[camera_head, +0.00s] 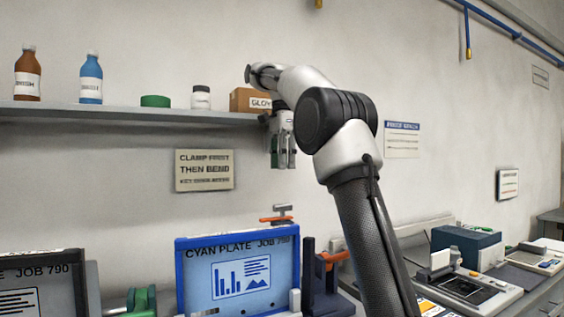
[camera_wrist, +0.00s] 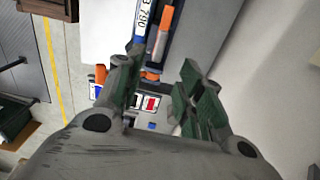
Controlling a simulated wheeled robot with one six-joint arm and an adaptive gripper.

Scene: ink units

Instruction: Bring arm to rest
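My arm (camera_head: 358,190) rises from the lower right and bends at the top toward the shelf. My gripper (camera_head: 283,158) hangs downward from it, in front of the wall and above the bench. In the wrist view my gripper (camera_wrist: 160,95) has its two green-padded fingers apart, with nothing between them. Below it in the wrist view are an orange clamp handle (camera_wrist: 157,42) and the edge of a blue frame (camera_wrist: 140,25). The blue cyan plate frame (camera_head: 238,270) stands upright on the bench, below and left of the gripper.
A shelf (camera_head: 140,112) on the wall holds bottles, a green lid (camera_head: 155,101), a jar (camera_head: 201,98) and a cardboard box (camera_head: 247,100) close beside my gripper. A black frame (camera_head: 42,285) stands at left. Bench equipment (camera_head: 466,290) is at right.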

